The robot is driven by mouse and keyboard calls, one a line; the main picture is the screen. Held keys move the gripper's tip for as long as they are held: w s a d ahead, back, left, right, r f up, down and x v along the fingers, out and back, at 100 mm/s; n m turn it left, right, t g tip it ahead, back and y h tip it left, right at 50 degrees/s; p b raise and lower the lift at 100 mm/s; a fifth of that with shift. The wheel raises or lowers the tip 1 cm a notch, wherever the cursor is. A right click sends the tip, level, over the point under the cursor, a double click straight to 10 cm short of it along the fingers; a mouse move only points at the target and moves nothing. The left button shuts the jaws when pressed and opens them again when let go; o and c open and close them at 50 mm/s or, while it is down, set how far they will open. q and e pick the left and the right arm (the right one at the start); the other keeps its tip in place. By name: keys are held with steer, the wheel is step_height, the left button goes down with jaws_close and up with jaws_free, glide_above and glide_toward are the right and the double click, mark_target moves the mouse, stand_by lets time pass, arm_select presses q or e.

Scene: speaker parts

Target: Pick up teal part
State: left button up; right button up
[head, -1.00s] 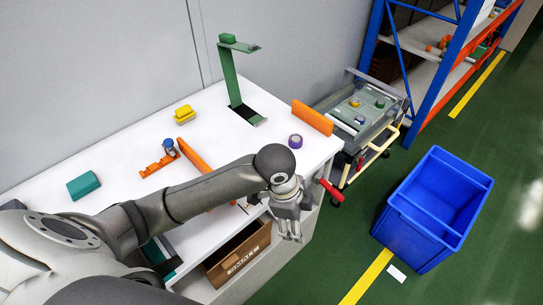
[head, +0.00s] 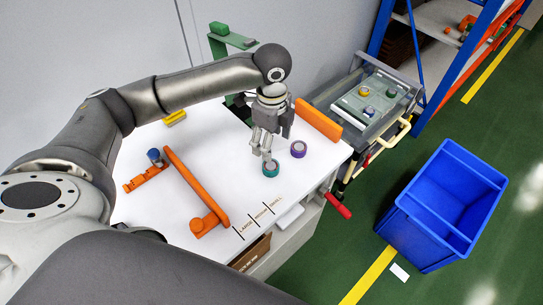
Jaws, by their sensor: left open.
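The teal part (head: 271,169) is a small round ring-like piece on the white table (head: 165,215), near the table's right side. My left gripper (head: 263,153) is open and points down just above the teal part, its fingertips close to the part's top edge. I cannot tell whether they touch it. A purple part (head: 298,149) of similar shape stands just right of the teal one. My right gripper is not in view.
An orange bar (head: 318,121) stands at the table's right edge, and a longer orange piece (head: 195,188) lies left of the gripper. A cart (head: 345,104) with small round parts and a blue bin (head: 443,207) are to the right.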

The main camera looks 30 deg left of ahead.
mark_target(272, 166)
arm_select(q)
steer(key=f, duration=0.1)
steer(key=s+f, duration=0.1)
steer(key=f, duration=0.1)
steer(key=shift+s+d, duration=0.15)
steer(key=shift+d, duration=0.15)
steer(key=shift+f, duration=0.3)
step_height(272, 166, down, 4)
steer(key=shift+f+p, duration=0.2)
steer(key=shift+p, duration=0.45)
steer(key=shift+f, duration=0.25)
steer(key=shift+c, duration=0.4)
steer(key=c, duration=1.2)
steer(key=shift+r, duration=0.15)
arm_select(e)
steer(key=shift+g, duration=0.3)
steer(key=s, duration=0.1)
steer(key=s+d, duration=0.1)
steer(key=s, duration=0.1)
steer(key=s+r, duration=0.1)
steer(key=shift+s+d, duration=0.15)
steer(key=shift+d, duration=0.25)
